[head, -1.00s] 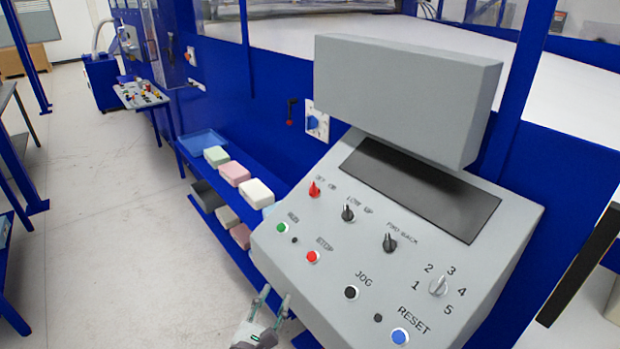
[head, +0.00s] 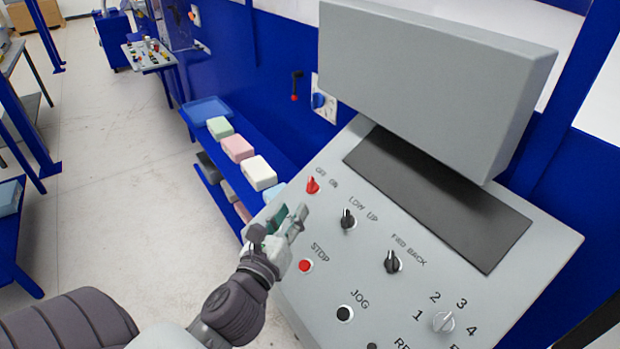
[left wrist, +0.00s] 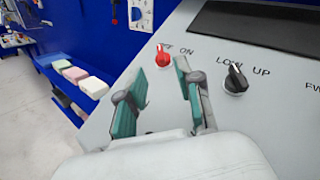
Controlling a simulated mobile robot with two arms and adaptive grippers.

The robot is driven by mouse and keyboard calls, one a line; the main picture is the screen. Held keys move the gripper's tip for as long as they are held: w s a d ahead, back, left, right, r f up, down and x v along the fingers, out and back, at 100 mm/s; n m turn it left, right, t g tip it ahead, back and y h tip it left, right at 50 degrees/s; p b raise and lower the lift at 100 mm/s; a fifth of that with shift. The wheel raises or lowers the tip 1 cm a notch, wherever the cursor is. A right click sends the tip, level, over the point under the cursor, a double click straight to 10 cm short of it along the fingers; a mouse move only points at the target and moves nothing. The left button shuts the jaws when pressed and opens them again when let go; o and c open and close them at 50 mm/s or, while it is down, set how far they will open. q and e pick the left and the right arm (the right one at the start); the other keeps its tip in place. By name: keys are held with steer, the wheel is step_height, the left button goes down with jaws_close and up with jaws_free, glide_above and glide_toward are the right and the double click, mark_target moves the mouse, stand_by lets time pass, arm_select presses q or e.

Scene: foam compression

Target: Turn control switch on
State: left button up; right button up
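The red OFF/ON control switch (head: 313,185) sits at the upper left of the sloped grey control panel (head: 420,300). It also shows in the left wrist view (left wrist: 163,56), ahead of and between the fingers. My left gripper (head: 290,216) is just below the red switch, over the panel's left edge. Its two fingers are apart with nothing between them in the left wrist view (left wrist: 160,80). The gripper does not touch the switch. It hides the green RUN button in the head view. My right gripper is not in view.
Right of the red switch are the black LOW/UP knob (head: 348,218) and FWD/BACK knob (head: 393,261). The red STOP button (head: 305,266) lies just below my left gripper. A grey box (head: 435,85) overhangs the panel's dark screen (head: 435,195). Shelves with foam blocks (head: 259,172) stand left.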

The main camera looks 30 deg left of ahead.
mark_target(309, 184)
arm_select(q)
steer(key=shift+w+a+r+p, duration=0.15)
steer(key=shift+w+p, duration=0.05)
steer(key=shift+w, duration=0.35)
steer(key=shift+w+a+r+p, duration=0.15)
steer(key=shift+w, duration=0.4)
steer(key=x, duration=0.2)
steer(key=p+x, duration=0.1)
steer(key=x, duration=0.1)
steer(key=shift+f, duration=0.2)
steer(key=p+x, duration=0.1)
steer(key=x, duration=0.2)
steer(key=shift+w+f, duration=0.15)
steer(key=shift+w, duration=0.15)
steer(key=shift+w+a, duration=0.1)
steer(key=shift+w, duration=0.3)
steer(key=c, duration=0.5)
steer(key=shift+s+f, duration=0.1)
jaws_close()
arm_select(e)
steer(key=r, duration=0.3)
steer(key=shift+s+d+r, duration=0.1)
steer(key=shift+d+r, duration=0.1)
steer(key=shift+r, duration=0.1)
